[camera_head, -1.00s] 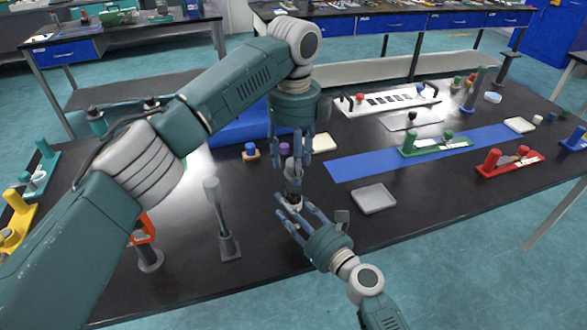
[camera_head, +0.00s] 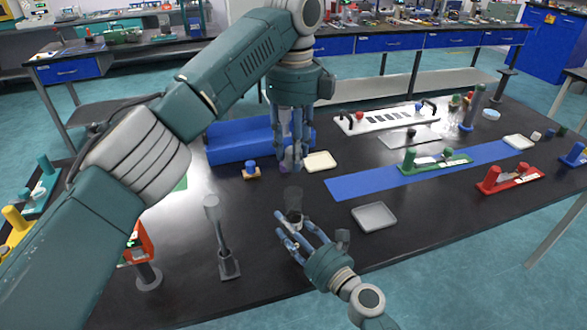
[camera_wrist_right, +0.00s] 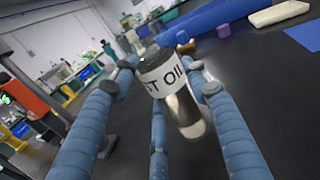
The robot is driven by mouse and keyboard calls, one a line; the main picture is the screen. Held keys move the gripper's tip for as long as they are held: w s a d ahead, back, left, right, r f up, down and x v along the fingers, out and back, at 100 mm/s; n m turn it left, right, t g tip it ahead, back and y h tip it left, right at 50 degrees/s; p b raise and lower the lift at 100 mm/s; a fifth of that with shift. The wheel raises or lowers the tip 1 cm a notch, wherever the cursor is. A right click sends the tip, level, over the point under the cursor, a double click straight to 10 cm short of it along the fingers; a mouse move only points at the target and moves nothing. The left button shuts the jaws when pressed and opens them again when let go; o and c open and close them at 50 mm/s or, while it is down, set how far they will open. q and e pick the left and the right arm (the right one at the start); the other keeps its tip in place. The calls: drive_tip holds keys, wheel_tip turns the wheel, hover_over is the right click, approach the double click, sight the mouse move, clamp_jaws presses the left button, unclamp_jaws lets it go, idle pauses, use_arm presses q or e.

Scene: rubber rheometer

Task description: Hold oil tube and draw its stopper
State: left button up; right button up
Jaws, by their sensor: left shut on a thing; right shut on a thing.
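In the right wrist view the oil tube (camera_wrist_right: 178,98) has a white label reading "ST OIL", a dark upper end and a shiny lower end. The blue fingers of my right gripper (camera_wrist_right: 163,75) stand around it. My left gripper (camera_head: 290,162) points down above the tube, with a clear gap between them. It is shut on a small greyish piece (camera_head: 291,157), apparently the stopper, mostly hidden by the fingers.
A grey stand (camera_head: 222,240) rises left of the grippers. A grey tray (camera_head: 374,217) lies to the right, beside a blue mat (camera_head: 365,186). A blue block (camera_head: 232,143) and a cream dish (camera_head: 320,161) lie behind. The front table area is mostly clear.

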use_arm(q)
drive_tip(key=shift+r, duration=3.4)
use_arm(e)
drive_tip(key=o, duration=1.3)
drive_tip(key=shift+s, duration=0.1)
